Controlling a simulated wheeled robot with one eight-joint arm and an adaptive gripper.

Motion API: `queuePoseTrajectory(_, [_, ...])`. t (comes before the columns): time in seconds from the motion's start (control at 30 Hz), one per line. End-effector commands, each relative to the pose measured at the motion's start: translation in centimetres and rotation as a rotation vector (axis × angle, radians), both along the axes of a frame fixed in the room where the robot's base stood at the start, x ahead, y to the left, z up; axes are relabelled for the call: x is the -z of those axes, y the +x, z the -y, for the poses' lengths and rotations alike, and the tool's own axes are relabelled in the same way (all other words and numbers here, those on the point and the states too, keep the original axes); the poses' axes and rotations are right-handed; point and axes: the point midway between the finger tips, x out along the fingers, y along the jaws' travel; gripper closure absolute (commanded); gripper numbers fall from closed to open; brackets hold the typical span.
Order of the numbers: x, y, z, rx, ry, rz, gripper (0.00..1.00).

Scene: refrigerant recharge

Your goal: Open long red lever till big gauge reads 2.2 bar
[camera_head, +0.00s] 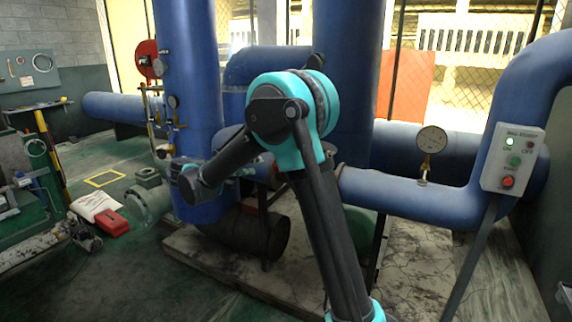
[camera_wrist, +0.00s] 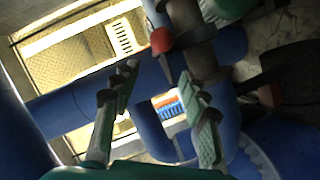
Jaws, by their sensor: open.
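I cannot make out the long red lever for sure. In the wrist view a red rounded piece (camera_wrist: 162,40) shows beside a dark pipe fitting, just beyond the fingertips; it may be part of the lever. My gripper (camera_wrist: 158,78) is open in the wrist view, with nothing between its fingers. The red piece is apart from both fingers, as far as I can tell. In the head view my arm hides part of the pipework.
A grey control box (camera_head: 513,158) with a lit green lamp and a red button stands at right. Thick blue pipes (camera_head: 188,90) surround my arm. Small gauges and valves (camera_head: 173,102) sit at left. A red case (camera_head: 111,223) lies on the floor, left.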

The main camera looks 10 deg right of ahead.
Motion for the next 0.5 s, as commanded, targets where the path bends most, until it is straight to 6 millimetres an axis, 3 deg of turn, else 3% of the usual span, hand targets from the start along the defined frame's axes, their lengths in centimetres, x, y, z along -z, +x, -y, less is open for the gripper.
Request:
queuePoseTrajectory(0.17, [0.4, 1.1, 1.7, 0.005, -0.001, -0.001, 0.56])
queuePoseTrajectory(0.5, [1.8, 4.8, 7.1, 0.004, 0.001, -0.001, 0.56])
